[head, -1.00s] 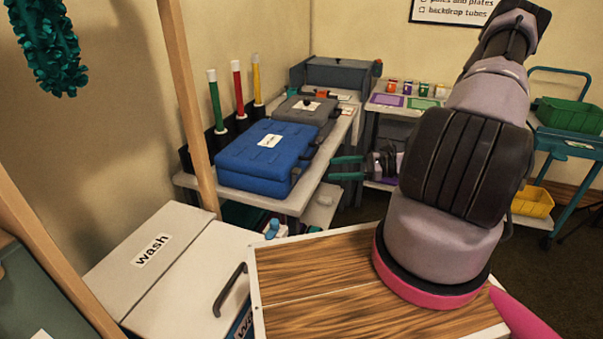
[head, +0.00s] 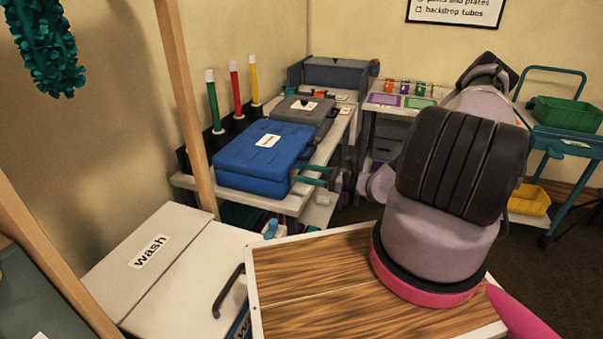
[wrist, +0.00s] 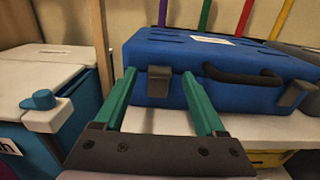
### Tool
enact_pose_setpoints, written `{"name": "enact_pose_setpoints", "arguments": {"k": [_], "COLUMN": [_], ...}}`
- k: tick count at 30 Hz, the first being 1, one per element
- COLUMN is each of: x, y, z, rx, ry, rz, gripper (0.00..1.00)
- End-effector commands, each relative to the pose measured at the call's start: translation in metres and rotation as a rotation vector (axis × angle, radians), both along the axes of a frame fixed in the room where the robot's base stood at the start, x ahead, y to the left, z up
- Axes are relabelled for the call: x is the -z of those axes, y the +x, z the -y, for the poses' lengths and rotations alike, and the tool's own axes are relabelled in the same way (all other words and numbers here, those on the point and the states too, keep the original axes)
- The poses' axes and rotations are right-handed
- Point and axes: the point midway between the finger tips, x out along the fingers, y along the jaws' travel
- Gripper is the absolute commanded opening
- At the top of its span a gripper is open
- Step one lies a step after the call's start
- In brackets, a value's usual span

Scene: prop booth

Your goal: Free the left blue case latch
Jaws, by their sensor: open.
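The closed blue case (head: 262,152) lies on the grey shelf top, a white label on its lid. In the wrist view its front face (wrist: 200,90) fills the upper middle. The left latch (wrist: 158,82) is a grey tab over the lid seam, flat against the front as far as I can see. The right latch (wrist: 292,93) is near the right edge. My gripper (wrist: 159,75) is open, its green fingers on either side of the left latch; I cannot tell whether they touch it. In the head view my gripper (head: 301,174) is at the case's front.
A black handle (wrist: 240,75) lies right of the left latch. A white bin with a blue tap (wrist: 40,99) stands to the left. A grey case (head: 300,112) sits behind the blue one. A wooden post (head: 183,100) rises left of the shelf.

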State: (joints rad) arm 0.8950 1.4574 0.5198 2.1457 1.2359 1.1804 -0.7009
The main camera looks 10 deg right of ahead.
Motion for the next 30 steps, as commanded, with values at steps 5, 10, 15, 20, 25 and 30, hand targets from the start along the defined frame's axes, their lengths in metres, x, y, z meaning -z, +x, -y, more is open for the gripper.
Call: {"name": "enact_pose_setpoints", "arguments": {"k": [5,10,15,20,25,30], "x": [0.0001,0.0001,0.0,-0.0001,0.0001,0.0017], "y": [0.0083,0.0096,0.0096,0.0096,0.0095,0.0086], "z": [-0.0125,-0.0146,-0.0144,-0.0142,-0.014,-0.0124], "rx": [0.0,0.0,0.0,0.0,0.001,0.002], "ry": [0.001,0.0,0.001,0.001,0.003,0.031], "rz": [-0.001,-0.001,-0.001,-0.001,0.001,0.018], "gripper": [0.72,0.72,0.61,0.0,0.0,0.0]}}
